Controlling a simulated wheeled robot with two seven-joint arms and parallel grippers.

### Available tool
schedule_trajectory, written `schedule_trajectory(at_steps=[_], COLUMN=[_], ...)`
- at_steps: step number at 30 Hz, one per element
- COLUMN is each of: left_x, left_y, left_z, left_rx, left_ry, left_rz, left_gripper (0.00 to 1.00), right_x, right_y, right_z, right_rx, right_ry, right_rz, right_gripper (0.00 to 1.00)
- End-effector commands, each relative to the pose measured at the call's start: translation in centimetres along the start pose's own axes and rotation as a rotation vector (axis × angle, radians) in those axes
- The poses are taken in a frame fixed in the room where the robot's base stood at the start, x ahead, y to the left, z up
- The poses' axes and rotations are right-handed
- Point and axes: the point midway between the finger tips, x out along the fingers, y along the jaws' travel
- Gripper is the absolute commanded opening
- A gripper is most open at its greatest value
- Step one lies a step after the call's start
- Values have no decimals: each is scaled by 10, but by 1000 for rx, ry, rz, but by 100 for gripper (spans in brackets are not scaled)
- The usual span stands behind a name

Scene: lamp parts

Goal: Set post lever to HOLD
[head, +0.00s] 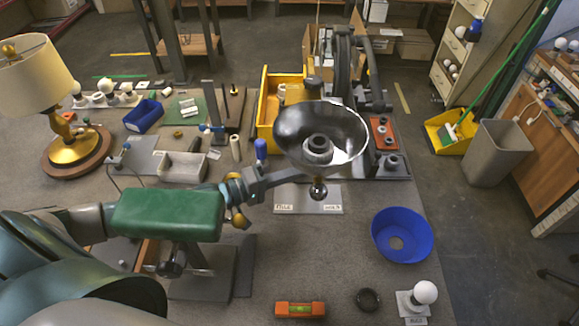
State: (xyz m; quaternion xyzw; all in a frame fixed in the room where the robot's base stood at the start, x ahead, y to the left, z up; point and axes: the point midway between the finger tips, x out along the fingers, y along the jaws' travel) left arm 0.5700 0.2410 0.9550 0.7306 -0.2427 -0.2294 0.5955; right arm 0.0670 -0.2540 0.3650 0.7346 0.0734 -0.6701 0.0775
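A plate with two small labels (283,207) lies on the table at mid-picture; the print is too small to read surely. A dark round knob (318,190) stands over the plate's middle, below a shiny metal bowl-shaped shade (345,122) with a dark socket in its centre. The shade hides most of any post or lever below it. My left gripper (300,176) reaches in from the left, its front end at the shade's lower left edge and close to the knob. Its fingertips are partly hidden, so I cannot tell whether it holds anything. My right gripper is not in view.
A blue bowl-like ring (402,234), a white bulb on a base (425,293), a black ring (368,299) and an orange level (299,309) lie at the front right. A yellow bin (266,110) stands behind. A lamp (72,145) is at far left.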

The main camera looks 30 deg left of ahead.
Motion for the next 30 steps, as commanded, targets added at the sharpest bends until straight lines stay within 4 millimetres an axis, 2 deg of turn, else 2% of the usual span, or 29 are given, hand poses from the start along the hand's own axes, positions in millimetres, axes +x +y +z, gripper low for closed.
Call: schedule_trajectory(at_steps=[18,30], left_x=[34,38], left_y=[6,7], left_z=[18,20], left_rx=[-2,-1], left_ry=[0,-1], left_rz=[2,5], left_gripper=[0,0], right_x=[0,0], right_y=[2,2], right_z=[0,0], right_rx=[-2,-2], right_ry=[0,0], right_rz=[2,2], right_gripper=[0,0])
